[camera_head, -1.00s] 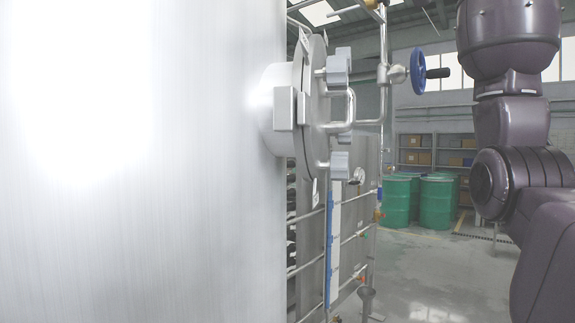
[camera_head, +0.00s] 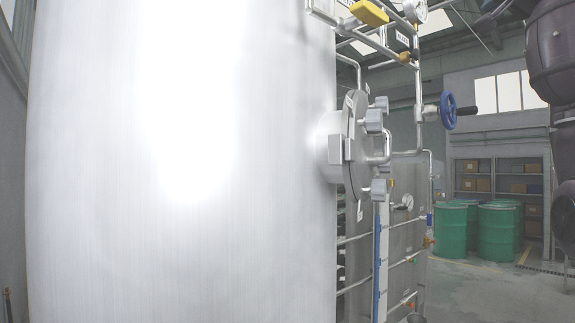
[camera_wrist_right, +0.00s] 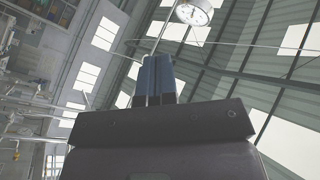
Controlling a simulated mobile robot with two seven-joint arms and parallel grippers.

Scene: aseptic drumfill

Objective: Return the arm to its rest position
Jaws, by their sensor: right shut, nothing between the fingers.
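My right arm (camera_head: 552,60) shows as dark, rounded links at the right edge of the head view, partly cut off by the frame. Its gripper is outside that view. In the right wrist view, the right gripper (camera_wrist_right: 155,80) has its two blue-grey fingers side by side and shut, with nothing between them. The fingers point up toward the roof panels and skylights. My left arm and left gripper are not in view.
A large shiny steel tank (camera_head: 100,200) fills the left and middle of the head view. A round hatch (camera_head: 350,145) with knobs juts from its right side. Beyond are pipes, a blue handwheel (camera_head: 448,110), green drums (camera_head: 497,232) and shelves (camera_head: 500,180). Open floor lies at lower right.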

